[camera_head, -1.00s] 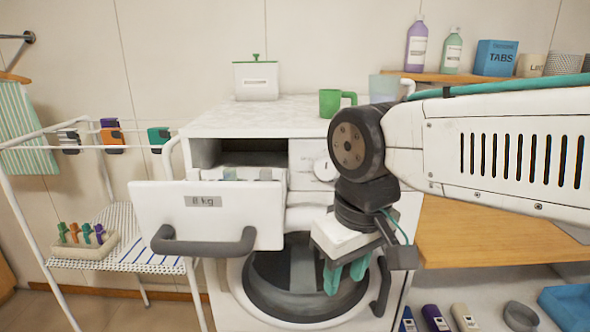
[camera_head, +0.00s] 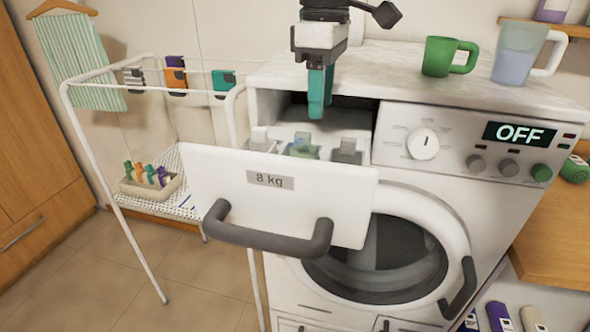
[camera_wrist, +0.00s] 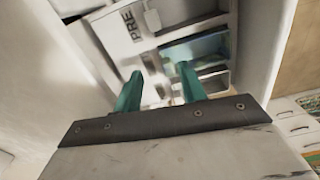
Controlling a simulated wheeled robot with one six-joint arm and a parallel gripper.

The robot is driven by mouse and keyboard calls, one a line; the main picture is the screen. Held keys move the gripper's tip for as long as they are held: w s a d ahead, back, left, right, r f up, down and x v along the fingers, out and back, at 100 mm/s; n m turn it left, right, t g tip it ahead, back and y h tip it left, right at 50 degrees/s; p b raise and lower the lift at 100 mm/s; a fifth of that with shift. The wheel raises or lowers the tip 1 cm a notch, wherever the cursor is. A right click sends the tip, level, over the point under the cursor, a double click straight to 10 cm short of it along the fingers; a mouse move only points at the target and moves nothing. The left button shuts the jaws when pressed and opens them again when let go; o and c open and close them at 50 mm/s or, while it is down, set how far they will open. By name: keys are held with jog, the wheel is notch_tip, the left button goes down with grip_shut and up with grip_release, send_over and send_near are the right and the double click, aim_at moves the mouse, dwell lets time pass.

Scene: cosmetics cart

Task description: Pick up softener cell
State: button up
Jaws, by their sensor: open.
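The detergent drawer (camera_head: 225,200) of the washing machine is pulled out, with its front marked "8 kg". Several pieces sit inside it. The middle one is a translucent blue-green cell (camera_head: 303,146), which appears to be the softener cell; its label is not readable. In the wrist view the blue-green cell (camera_wrist: 203,47) lies just beyond the right finger, beside a pale compartment marked "PRE" (camera_wrist: 128,22). My gripper (camera_head: 318,112) points down with teal fingers, above and slightly behind the drawer pieces. In the wrist view my gripper (camera_wrist: 157,78) is open and empty between its fingers.
The machine top (camera_head: 400,75) overhangs the drawer slot close behind my gripper. A green mug (camera_head: 437,57) and a clear jug (camera_head: 516,55) stand on it. The drawer handle (camera_head: 268,240) juts forward. A drying rack (camera_head: 135,215) stands at the left, with open floor before it.

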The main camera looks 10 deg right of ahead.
aim_at(303, 133)
jog(key=shift+w+a+r+n, duration=0.1)
jog(key=shift+w+a+n, duration=0.1)
jog(key=shift+a, duration=0.3)
jog(key=shift+w+a+r+n, duration=0.1)
jog(key=shift+w+a+n, duration=0.1)
jog(key=shift+a, duration=0.25)
jog(key=shift+w+a+f, duration=0.1)
jog(key=shift+a+f, duration=0.1)
jog(key=shift+a, duration=0.1)
jog(key=f, duration=0.7)
jog(key=shift+s+a+f, duration=0.1)
jog(key=shift+s+f, duration=0.1)
jog(key=shift+s, duration=0.15)
grip_shut()
